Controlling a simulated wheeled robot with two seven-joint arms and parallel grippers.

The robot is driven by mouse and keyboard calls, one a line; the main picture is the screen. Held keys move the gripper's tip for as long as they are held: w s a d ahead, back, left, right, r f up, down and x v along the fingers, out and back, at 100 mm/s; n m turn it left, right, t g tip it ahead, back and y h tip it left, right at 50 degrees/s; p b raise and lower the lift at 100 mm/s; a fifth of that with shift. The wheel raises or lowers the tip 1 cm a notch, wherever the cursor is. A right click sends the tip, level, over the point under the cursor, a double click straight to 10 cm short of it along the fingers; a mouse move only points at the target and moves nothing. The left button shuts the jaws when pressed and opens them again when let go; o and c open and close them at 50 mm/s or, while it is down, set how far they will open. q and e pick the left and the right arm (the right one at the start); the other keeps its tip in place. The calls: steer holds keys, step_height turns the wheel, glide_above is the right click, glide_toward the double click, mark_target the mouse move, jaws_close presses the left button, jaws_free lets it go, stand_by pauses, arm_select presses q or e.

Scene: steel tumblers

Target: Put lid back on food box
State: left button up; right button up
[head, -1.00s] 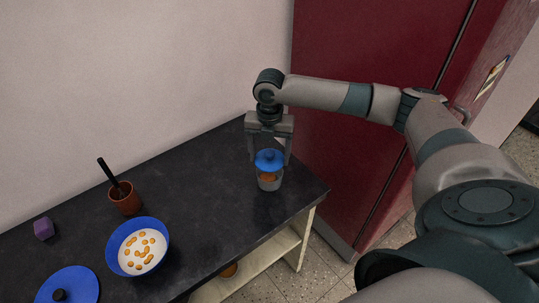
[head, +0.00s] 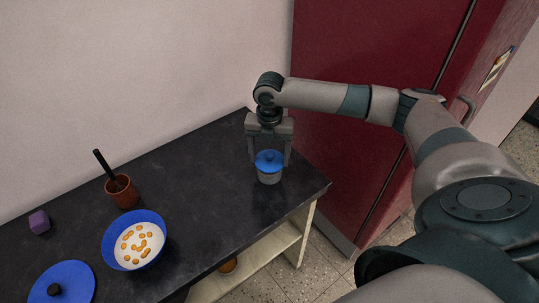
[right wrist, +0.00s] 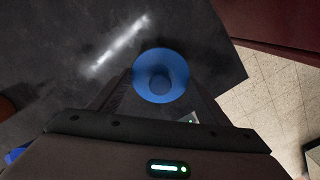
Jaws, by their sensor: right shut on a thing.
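The food box (head: 269,178) is a small grey tumbler standing upright near the right end of the dark counter. Its blue lid (head: 269,161) sits level at the box's mouth and covers its contents; I cannot tell whether it is fully seated. My right gripper (head: 269,156) points straight down and is shut on the lid, one finger at each side. In the right wrist view the round blue lid (right wrist: 161,65), with a darker knob in its middle, lies between the fingers and hides the box. My left gripper is not in view.
A blue bowl of white food with orange pieces (head: 135,243), a brown pot (head: 122,193) with a black handle, a purple cube (head: 39,222) and another blue lid (head: 72,278) are at the left. The counter (head: 205,205) is clear between. A dark red cabinet (head: 365,165) stands right.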

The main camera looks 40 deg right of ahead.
steer(key=shift+p, duration=1)
stand_by(1.2)
steer(key=shift+f+p, duration=0.15)
steer(key=shift+p, duration=0.8)
stand_by(1.8)
steer(key=o, duration=1.3)
steer(key=shift+r+p, duration=3.55)
steer(key=shift+p, duration=0.2)
